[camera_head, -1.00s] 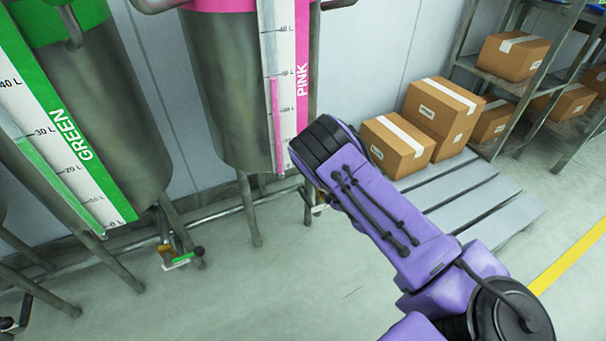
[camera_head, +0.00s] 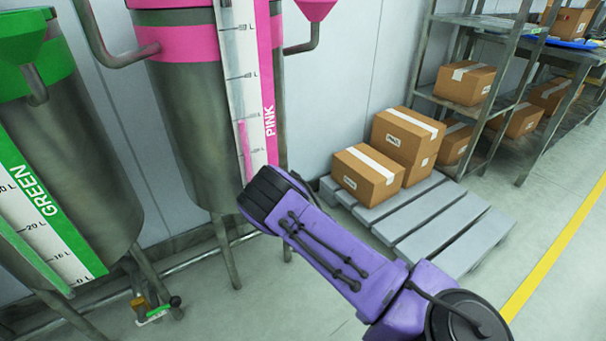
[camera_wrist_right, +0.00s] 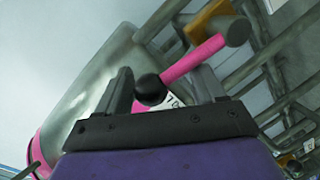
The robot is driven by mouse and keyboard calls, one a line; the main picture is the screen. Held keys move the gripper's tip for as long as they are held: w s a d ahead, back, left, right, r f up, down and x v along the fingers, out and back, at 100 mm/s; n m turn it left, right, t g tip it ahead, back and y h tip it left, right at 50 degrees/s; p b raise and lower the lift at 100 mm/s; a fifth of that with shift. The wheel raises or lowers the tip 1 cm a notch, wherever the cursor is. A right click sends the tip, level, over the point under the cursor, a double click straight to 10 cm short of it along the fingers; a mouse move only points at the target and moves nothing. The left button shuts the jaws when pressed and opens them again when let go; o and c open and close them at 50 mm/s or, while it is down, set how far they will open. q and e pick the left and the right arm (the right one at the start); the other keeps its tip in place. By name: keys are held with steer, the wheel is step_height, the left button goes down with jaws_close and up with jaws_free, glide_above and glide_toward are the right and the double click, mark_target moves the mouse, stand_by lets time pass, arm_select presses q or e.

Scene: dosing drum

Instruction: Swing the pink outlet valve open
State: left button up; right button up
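The pink drum (camera_head: 190,100), a steel vessel with a pink band and a scale marked PINK, stands left of centre in the head view. My right arm (camera_head: 330,255) hides its outlet there. In the right wrist view, the pink valve lever (camera_wrist_right: 195,60) runs from an orange-brown valve body (camera_wrist_right: 207,20) down to a black ball knob (camera_wrist_right: 150,89). My right gripper (camera_wrist_right: 163,88) is open, its two fingers wide apart, with the knob appearing between them. I cannot tell whether a finger touches it. My left gripper is not in view.
The green drum (camera_head: 75,150) stands at the left, with a green-handled valve (camera_head: 155,311) below it. Steel pipes and legs (camera_wrist_right: 275,65) crowd the outlet. Boxes (camera_head: 367,174) sit on a grey pallet (camera_head: 440,235) to the right, beside a shelf rack. Floor is clear in front.

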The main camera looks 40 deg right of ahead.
steer(key=p+v, duration=0.2)
steer(key=v, duration=0.8)
steer(key=shift+a, duration=0.2)
